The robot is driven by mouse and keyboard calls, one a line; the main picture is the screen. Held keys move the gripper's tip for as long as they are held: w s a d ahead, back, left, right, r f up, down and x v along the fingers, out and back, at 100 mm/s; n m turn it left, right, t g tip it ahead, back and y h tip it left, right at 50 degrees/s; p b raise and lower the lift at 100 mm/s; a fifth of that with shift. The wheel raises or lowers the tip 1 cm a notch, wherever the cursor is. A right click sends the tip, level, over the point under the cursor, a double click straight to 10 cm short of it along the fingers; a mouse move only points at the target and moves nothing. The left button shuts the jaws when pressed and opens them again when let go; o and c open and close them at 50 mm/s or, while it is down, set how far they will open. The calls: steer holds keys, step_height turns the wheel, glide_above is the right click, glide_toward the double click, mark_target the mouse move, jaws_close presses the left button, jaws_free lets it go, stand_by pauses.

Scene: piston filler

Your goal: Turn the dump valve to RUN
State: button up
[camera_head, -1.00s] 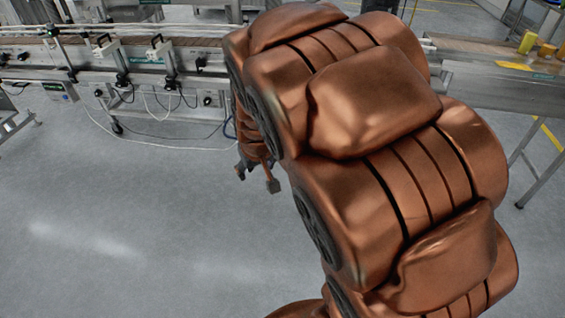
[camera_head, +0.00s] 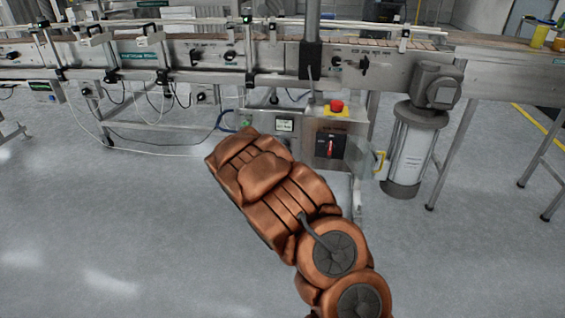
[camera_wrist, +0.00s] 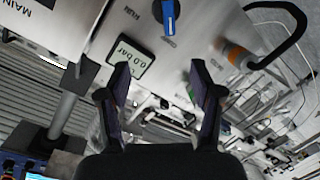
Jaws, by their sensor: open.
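The dump valve shows at the top of the wrist view as a dark round knob with a blue lever handle (camera_wrist: 169,16). The handle points down in that picture, toward a small label that is hard to read. A label reading RUN lies to the left of the knob. My gripper (camera_wrist: 160,85) is open and empty, its two fingers apart below the valve and pointing toward the panel, not touching the handle. In the head view my arm covers the gripper and I cannot make out the valve there.
A pressure display (camera_wrist: 130,55) reading 0.0 bar sits beside the valve. An orange-collared fitting with a black hose (camera_wrist: 238,54) is at right. In the head view, a red emergency button (camera_head: 337,105) and a red rotary switch (camera_head: 330,147) are right of my arm. Open floor lies left.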

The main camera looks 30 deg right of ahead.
steer(key=shift+t+h, duration=0.5)
steer(key=shift+h, duration=0.3)
steer(key=shift+w+d+f+b, duration=0.8)
steer(key=shift+w+d+b, duration=0.05)
steer(key=shift+w+d, duration=0.25)
steer(key=shift+w+d+f+b, duration=0.85)
steer(key=shift+w+d, duration=0.2)
steer(key=shift+d, duration=0.1)
steer(key=shift+w+d+f+b, duration=0.8)
steer(key=shift+w+d+b, duration=0.05)
steer(key=shift+w+d, duration=0.25)
steer(key=c, duration=1.1)
